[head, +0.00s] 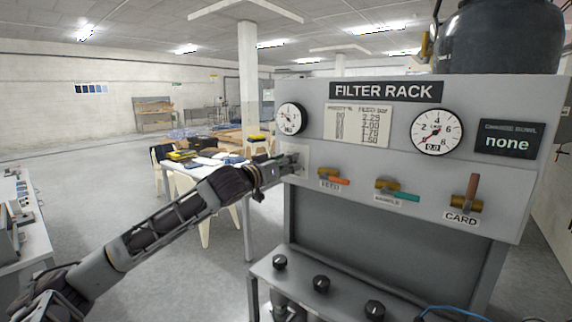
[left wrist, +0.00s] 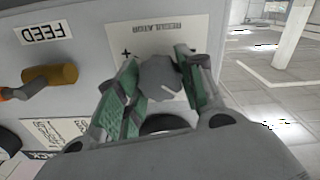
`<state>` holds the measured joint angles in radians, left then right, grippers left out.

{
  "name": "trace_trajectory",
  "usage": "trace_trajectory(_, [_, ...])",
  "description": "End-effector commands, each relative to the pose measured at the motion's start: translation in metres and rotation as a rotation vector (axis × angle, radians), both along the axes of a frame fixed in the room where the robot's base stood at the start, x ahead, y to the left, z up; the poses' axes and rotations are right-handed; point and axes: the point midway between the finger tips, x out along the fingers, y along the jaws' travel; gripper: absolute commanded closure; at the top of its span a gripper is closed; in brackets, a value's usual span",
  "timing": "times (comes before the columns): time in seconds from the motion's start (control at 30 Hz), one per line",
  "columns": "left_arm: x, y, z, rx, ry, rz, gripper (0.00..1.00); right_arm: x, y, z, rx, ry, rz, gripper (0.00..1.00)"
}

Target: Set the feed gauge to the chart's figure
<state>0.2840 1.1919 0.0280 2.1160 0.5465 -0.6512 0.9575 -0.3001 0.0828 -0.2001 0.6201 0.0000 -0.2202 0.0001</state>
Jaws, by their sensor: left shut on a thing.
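My left gripper (head: 290,163) reaches the left end of the filter rack panel. In the left wrist view its green-padded fingers (left wrist: 160,85) are shut on a grey knob (left wrist: 159,76), against a plate marked like "REGULATOR" (left wrist: 176,27) with a plus sign. The chart (head: 358,125) on the panel has a humidity column and a filter bar column, with figures seeming to run from 2.25 to 1.50. My right gripper is out of view.
A larger gauge (head: 437,131) shows 0.0. A dark display (head: 508,141) reads "none". Below are an orange-handled valve (head: 333,178), a teal-handled valve (head: 398,191) and an upright brown-handled valve (head: 470,193) above "CARD". Black knobs (head: 321,284) line the lower shelf. A cluttered table (head: 200,170) stands behind.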

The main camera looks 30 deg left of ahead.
Motion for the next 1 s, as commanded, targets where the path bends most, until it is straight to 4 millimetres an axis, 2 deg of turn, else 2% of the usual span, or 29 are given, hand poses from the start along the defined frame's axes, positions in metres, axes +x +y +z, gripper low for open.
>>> trace_trajectory(0.27, [0.0,0.0002,0.0,0.021,-0.002,0.0,0.86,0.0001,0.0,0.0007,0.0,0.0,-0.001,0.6])
trace_trajectory(0.7, [0.0,-0.0001,-0.0003,0.174,-0.013,0.0,0.86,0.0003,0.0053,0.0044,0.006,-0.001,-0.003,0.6])
trace_trajectory(1.0, [0.0,0.0,-0.0004,0.178,-0.013,0.0,0.86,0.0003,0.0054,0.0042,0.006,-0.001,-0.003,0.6])
